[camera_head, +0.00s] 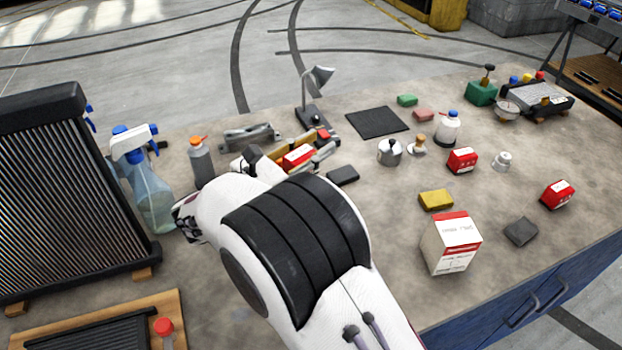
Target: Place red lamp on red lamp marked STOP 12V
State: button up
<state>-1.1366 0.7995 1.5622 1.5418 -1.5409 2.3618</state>
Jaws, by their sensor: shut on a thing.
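My gripper (295,156) is beyond my white and black arm, near the middle of the bench. It is shut on a red box-shaped lamp (299,157) with a pale label; the arm partly hides the fingers. Another red lamp box (462,160) with a white label stands on the bench to the right. A third red lamp box (557,194) stands near the bench's right side. The print on the labels is too small to read, so I cannot tell which is marked STOP 12V. Whether the held lamp touches anything below is hidden.
A grey metal part (250,138), a desk lamp (312,100) and a spray bottle (145,185) stand near the gripper. A black mat (377,122) lies behind. A metal pot (390,152), a yellow block (436,200) and a white-red carton (450,245) stand right, with bare bench between.

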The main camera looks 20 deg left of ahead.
jog(key=shift+f, duration=1.95)
jog(key=shift+f, duration=0.15)
jog(key=shift+f, duration=1.75)
jog(key=o, duration=1.2)
jog(key=shift+f, duration=0.1)
jog(key=shift+s, duration=0.15)
jog(key=v, duration=1.1)
jog(key=shift+s+a, duration=0.2)
jog(key=shift+s, duration=0.1)
